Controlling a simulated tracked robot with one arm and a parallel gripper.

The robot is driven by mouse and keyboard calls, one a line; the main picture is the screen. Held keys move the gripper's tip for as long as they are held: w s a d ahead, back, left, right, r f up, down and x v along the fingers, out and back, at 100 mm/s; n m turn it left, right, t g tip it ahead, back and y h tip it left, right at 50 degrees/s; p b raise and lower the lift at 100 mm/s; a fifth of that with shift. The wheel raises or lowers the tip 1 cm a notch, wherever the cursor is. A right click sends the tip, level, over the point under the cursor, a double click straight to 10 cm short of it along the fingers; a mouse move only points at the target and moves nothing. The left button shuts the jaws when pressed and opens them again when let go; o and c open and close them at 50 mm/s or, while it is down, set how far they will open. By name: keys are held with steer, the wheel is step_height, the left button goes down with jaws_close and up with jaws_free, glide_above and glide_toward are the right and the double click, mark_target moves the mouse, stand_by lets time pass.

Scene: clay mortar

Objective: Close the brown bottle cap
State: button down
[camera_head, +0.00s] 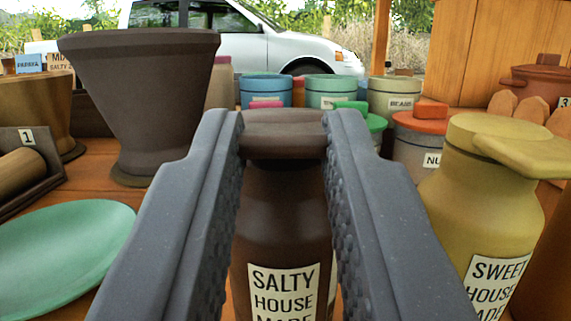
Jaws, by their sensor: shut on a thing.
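The brown bottle (281,220) stands upright in the middle, with a white label reading "SALTY HOUSE MADE". Its lower part is cut off by the frame's bottom edge. The brown cap (284,133) is at the top of the bottle, over its neck. My gripper (284,131) reaches in from below, with one dark grey finger on each side of the bottle. Its fingertips are shut on the brown cap, one at the left and one at the right. The seam between cap and neck is too dark to tell whether the cap is fully seated.
A yellow bottle (478,200) with a protruding lid stands close on the right. A large brown mortar (150,100) stands at the back left. A green plate (60,250) lies front left. Several lidded jars (335,92) stand behind the brown bottle.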

steer(key=shift+f, duration=0.2)
stand_by(0.4)
steer(key=c, duration=1.2)
jaws_free()
steer(key=shift+c, duration=0.2)
